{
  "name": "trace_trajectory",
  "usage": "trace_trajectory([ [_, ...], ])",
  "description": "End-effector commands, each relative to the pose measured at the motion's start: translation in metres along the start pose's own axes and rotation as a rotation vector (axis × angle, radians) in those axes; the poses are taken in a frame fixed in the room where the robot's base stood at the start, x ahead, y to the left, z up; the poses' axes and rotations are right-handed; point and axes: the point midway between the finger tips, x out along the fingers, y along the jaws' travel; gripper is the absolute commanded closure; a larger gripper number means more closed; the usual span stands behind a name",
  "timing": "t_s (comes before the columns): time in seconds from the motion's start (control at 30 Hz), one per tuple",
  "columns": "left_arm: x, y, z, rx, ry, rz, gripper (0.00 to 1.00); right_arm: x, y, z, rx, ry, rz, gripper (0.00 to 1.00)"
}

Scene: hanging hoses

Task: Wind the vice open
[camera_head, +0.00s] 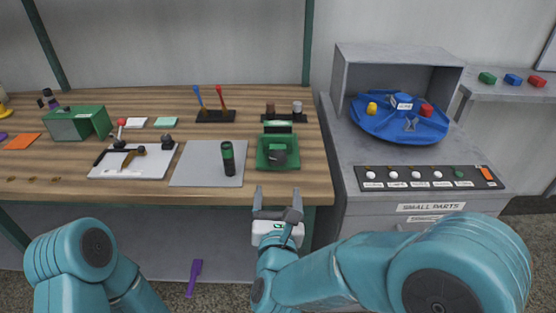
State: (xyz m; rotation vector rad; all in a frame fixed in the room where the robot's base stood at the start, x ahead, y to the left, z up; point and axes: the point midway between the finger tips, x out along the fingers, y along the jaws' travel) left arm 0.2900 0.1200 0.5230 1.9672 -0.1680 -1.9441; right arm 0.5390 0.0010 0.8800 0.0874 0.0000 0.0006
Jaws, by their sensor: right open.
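The green vice (263,163) sits on the wooden workbench near its right front corner. A dark round part shows at its middle; the exact jaw gap is too small to tell. My right gripper (278,200) is open and empty, in front of the vice at the bench's front edge, with its fingers pointing toward the vice. It appears apart from the vice. My left arm shows at the lower left, but its gripper is out of view.
Left of the vice is a grey mat (190,172) with a dark green-banded cylinder (228,158) upright on it. A white tray (150,170) with tools lies further left. A grey cabinet (345,170) with a blue turntable (375,128) stands to the right.

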Motion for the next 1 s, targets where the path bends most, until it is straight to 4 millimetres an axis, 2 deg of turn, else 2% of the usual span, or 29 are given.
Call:
trace_trajectory([
  [0.1,-0.007,0.002,0.0,0.0,0.0,0.0,0.57,0.032,-0.001,0.002,0.001,0.0,-0.004,0.27],
  [0.3,-0.013,0.005,0.0,0.0,0.0,0.0,0.57,0.079,-0.002,0.001,0.0,0.0,-0.003,0.27],
  [0.5,-0.017,0.006,0.0,0.0,0.0,0.0,0.57,0.111,-0.001,0.001,0.001,-0.001,-0.001,0.27],
  [0.7,-0.018,0.006,0.0,0.0,0.0,0.0,0.57,0.122,-0.001,0.0,-0.001,0.0,0.0,0.27],
  [0.93,-0.017,0.006,0.0,0.0,0.0,0.0,0.57,0.123,-0.001,0.0,0.0,0.0,0.0,0.27],
  [1.0,-0.017,0.006,0.0,0.0,0.0,0.0,0.57,0.123,-0.001,0.0,0.0,0.0,0.0,0.5],
])
